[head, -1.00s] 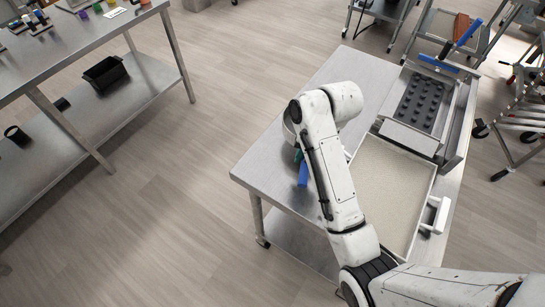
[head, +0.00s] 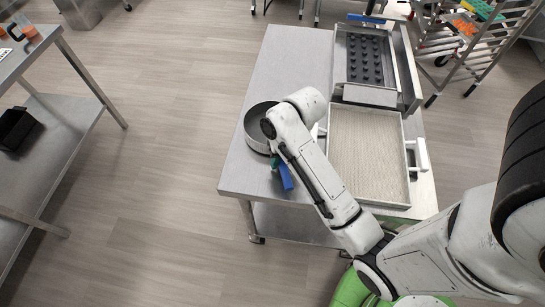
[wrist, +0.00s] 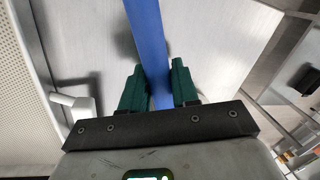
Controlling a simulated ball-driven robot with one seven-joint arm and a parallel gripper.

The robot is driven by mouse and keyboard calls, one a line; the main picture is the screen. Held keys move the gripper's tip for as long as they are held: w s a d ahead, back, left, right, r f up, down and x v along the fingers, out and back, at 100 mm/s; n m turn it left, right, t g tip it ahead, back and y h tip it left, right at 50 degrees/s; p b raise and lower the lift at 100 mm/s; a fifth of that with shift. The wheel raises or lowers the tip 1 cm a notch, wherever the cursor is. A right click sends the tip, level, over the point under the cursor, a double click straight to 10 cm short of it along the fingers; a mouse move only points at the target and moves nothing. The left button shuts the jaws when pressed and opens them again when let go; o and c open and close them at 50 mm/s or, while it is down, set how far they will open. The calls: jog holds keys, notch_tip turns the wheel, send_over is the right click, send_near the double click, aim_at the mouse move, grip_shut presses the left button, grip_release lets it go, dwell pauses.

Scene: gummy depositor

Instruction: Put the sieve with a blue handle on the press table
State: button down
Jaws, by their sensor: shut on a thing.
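In the head view a bit of green finger shows beside the handle. The sieve is over the steel tabletop; I cannot tell whether it touches it.
A white-framed tray of pale powder (head: 368,160) and a press with a dark stud plate (head: 364,60) take up the table's right side. The table's back left is bare (head: 290,60). A shelf table (head: 75,80) stands at the left, with open floor between.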

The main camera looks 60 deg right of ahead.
jog(key=shift+s+a+f, duration=0.1)
jog(key=shift+s+f, duration=0.05)
jog(key=shift+f, duration=0.05)
jog(key=shift+w+f, duration=0.15)
jog(key=shift+w, duration=0.1)
jog(key=c, duration=0.8)
grip_release()
jog(key=shift+s, duration=0.1)
jog(key=shift+c, duration=0.2)
